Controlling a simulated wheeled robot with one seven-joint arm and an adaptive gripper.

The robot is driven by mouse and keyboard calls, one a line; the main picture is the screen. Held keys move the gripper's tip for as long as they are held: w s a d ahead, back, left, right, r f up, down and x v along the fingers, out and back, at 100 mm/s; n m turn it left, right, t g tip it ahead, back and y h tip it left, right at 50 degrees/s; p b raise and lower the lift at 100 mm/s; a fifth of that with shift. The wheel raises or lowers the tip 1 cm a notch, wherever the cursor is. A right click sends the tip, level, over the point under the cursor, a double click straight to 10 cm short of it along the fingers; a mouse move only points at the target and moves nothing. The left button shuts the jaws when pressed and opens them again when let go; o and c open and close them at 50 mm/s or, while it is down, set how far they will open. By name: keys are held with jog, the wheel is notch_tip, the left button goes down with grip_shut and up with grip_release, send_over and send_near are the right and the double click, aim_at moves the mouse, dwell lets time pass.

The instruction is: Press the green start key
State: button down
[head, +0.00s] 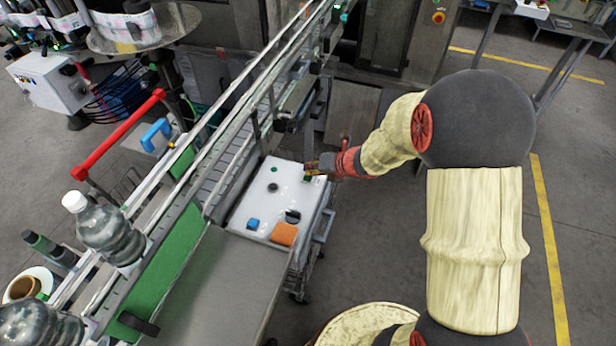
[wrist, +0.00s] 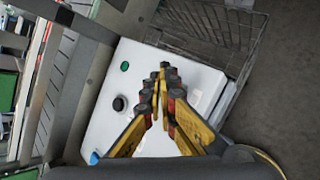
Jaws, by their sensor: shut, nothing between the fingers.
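A small round green key (head: 273,169) sits on the white top of a cart (head: 258,192) beside the conveyor, near the cart's far end. It also shows in the wrist view (wrist: 124,66), left of my fingertips and apart from them. My gripper (head: 309,169) is over the far right corner of the white top, to the right of the green key. In the wrist view my gripper (wrist: 164,68) has its yellow fingers together with nothing between them. A small dark green patch (head: 307,179) shows right by the fingers; I cannot tell what it is.
A black knob (head: 272,187) stands near the green key. A blue block (head: 253,224), a black round item (head: 293,216) and an orange block (head: 284,234) lie at the near end. The conveyor (head: 222,165) runs along the left, with bottles (head: 108,230). Open floor lies right.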

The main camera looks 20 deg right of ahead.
jog(key=shift+f+b, duration=0.4)
jog(key=shift+f, duration=0.15)
dwell(0.4)
dwell(0.5)
jog(key=shift+r+p, duration=0.85)
jog(key=shift+r, duration=0.1)
notch_tip(320, 180, up, 5)
jog(key=p, duration=0.4)
jog(key=shift+p, duration=0.3)
